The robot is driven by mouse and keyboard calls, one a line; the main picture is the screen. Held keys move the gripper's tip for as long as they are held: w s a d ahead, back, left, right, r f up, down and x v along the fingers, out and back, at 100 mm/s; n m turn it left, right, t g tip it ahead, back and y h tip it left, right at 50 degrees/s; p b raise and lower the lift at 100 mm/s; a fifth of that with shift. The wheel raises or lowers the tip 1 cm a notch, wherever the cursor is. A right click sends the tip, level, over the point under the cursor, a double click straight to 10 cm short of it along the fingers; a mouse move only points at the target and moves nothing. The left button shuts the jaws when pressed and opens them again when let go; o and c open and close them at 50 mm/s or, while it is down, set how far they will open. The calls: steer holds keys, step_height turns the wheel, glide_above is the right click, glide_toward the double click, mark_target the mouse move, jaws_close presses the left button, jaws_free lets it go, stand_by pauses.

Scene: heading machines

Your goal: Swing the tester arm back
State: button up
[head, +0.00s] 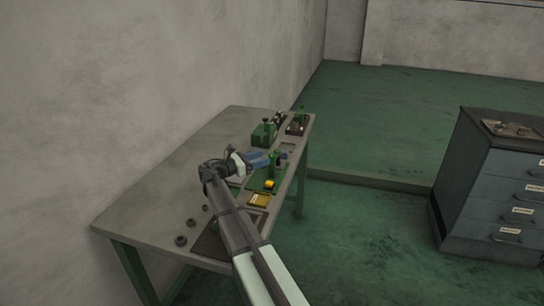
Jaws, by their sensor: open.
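My arm reaches over the workbench (165,180) from the lower right and bends at its wrist near the middle. My gripper (268,160), with blue on it, points right, close to a small green device (275,170) on the right side of the bench. The gripper is open, and I see nothing held in it. The device has an upright green part on a green base, with a yellow piece at its front. I cannot make out which part is the tester arm, or whether my gripper touches the device. My wrist hides part of the bench behind it.
A green box-shaped machine (264,134) and a dark device (296,127) stand at the bench's far end. A yellow tray (259,200) lies nearer. Several dark round parts (181,240) sit at the near left. The bench's left side is clear. A drawer cabinet (500,190) stands right.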

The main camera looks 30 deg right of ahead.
mark_target(272, 155)
steer(key=shift+d, duration=2.8)
steer(key=shift+c, duration=0.2)
jaws_close()
